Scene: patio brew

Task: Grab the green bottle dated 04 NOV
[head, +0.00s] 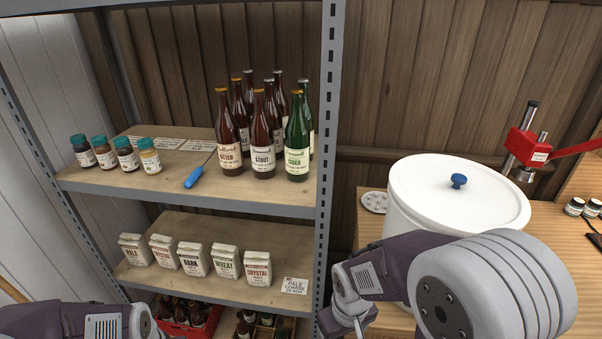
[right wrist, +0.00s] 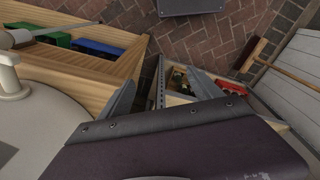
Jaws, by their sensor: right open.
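A green bottle (head: 297,140) with a cream CIDER label stands upright at the front right of the bottle group on the upper shelf. Another green bottle (head: 309,119) stands partly hidden behind it. I cannot read a date on either. My right gripper (head: 345,323) is low, just right of the shelf post and well below the bottles. In the right wrist view its two fingers (right wrist: 163,92) are apart with nothing between them. My left arm shows at the bottom left; its fingers are cut off by the picture edge.
Brown bottles (head: 263,140) crowd left of the green ones. The shelf post (head: 328,120) stands close right of the bottles. A white bucket (head: 425,205) stands on the wooden bench. Paper bags (head: 194,259) line the lower shelf.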

